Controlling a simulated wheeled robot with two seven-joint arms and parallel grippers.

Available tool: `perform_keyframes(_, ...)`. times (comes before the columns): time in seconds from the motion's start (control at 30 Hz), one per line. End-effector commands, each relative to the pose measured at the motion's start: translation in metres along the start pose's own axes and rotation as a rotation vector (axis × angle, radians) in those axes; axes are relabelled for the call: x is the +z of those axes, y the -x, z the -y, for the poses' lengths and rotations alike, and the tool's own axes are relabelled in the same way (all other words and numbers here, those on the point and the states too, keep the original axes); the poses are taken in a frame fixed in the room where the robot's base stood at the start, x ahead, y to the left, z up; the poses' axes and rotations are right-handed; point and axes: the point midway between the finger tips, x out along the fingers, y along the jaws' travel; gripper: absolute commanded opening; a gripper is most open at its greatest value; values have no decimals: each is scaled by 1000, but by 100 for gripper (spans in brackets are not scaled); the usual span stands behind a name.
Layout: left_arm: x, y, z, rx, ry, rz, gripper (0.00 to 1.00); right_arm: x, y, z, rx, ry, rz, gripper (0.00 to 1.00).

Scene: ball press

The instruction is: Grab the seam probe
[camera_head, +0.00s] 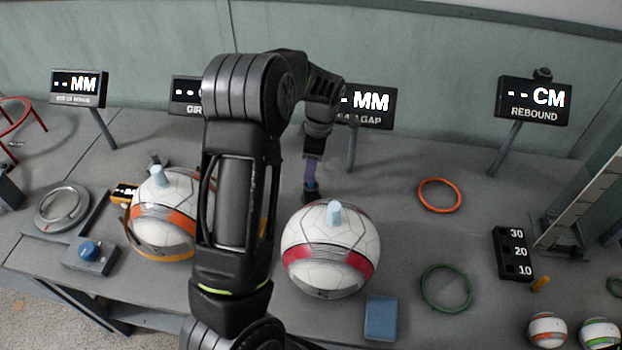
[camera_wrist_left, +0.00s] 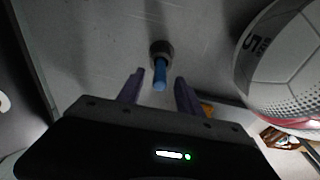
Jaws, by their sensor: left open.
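The seam probe (camera_wrist_left: 160,79) is a short blue rod, standing in a dark round holder (camera_wrist_left: 161,48) in the left wrist view. My left gripper (camera_wrist_left: 158,76) is open, with its purple fingers on either side of the rod's near end and gaps on both sides. In the head view my left gripper (camera_head: 312,172) points down behind the white ball with the red band (camera_head: 330,262). The dark holder with a little blue (camera_head: 311,190) shows just below its fingers. My arm hides part of the bench. My right gripper is not in view.
The red-banded ball stands close to the gripper, at the right of the wrist view. An orange-banded ball (camera_head: 163,222) is left of my arm. Display signs line the back, including the REBOUND sign (camera_head: 534,101). Orange (camera_head: 440,195) and green (camera_head: 446,289) rings lie flat at right.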

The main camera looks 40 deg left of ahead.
Motion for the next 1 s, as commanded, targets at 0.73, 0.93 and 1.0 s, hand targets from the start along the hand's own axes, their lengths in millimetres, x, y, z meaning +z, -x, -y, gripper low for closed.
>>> perform_keyframes(0.73, 1, -48, 0, 0, 0, 0, 43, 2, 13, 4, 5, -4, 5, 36)
perform_keyframes(0.93, 1, -48, 0, -1, 0, 0, 43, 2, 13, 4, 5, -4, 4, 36)
perform_keyframes(1.0, 1, -48, 0, -1, 0, 0, 42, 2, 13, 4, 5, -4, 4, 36)
